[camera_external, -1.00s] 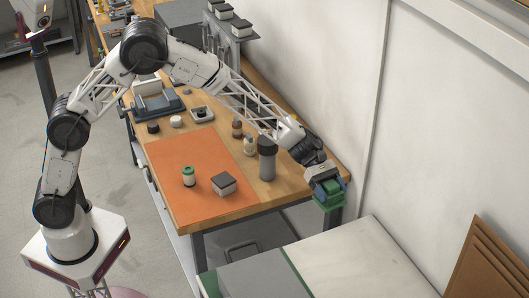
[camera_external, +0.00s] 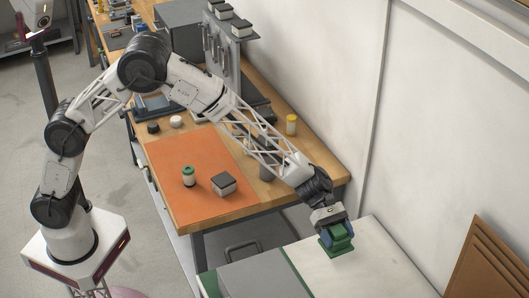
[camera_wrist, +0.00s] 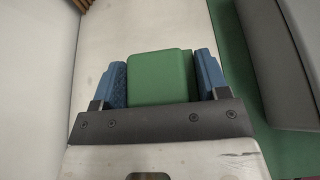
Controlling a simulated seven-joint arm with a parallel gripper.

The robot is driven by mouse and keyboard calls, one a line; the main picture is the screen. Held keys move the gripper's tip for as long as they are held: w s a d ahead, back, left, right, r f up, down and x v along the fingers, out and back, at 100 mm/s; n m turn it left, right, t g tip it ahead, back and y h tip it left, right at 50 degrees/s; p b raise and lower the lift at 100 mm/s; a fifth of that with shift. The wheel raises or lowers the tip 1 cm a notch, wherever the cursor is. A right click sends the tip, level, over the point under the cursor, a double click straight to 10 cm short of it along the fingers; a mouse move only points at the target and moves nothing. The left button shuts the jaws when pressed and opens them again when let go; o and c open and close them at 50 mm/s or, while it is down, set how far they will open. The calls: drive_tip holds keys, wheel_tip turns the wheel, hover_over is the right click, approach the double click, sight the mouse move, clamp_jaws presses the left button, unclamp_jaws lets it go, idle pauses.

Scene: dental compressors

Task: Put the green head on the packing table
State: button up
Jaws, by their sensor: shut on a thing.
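The green head (camera_external: 336,242) is a green block held in my gripper (camera_external: 334,232) in the outside view. In the wrist view the green head (camera_wrist: 160,78) sits between the two blue finger pads of my gripper (camera_wrist: 162,82), which are shut on it. The packing table (camera_external: 365,262) has a pale top with a green strip, at the lower right of the outside view. The green head is over its pale top, near the back left part. I cannot tell whether its underside touches the top.
The wooden bench (camera_external: 262,196) with an orange mat (camera_external: 190,160) stands to the left. Brown cardboard (camera_external: 490,262) leans at right. The wall is close behind.

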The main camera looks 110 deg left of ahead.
drive_tip(key=shift+f, duration=3.1)
drive_tip(key=shift+f, duration=1.9)
drive_tip(key=shift+f, duration=0.1)
drive_tip(key=o, duration=1.3)
drive_tip(key=shift+c, duration=0.2)
drive_tip(key=shift+s+a+r, duration=0.3)
drive_tip(key=shift+a, duration=0.1)
drive_tip(key=v, duration=1.1)
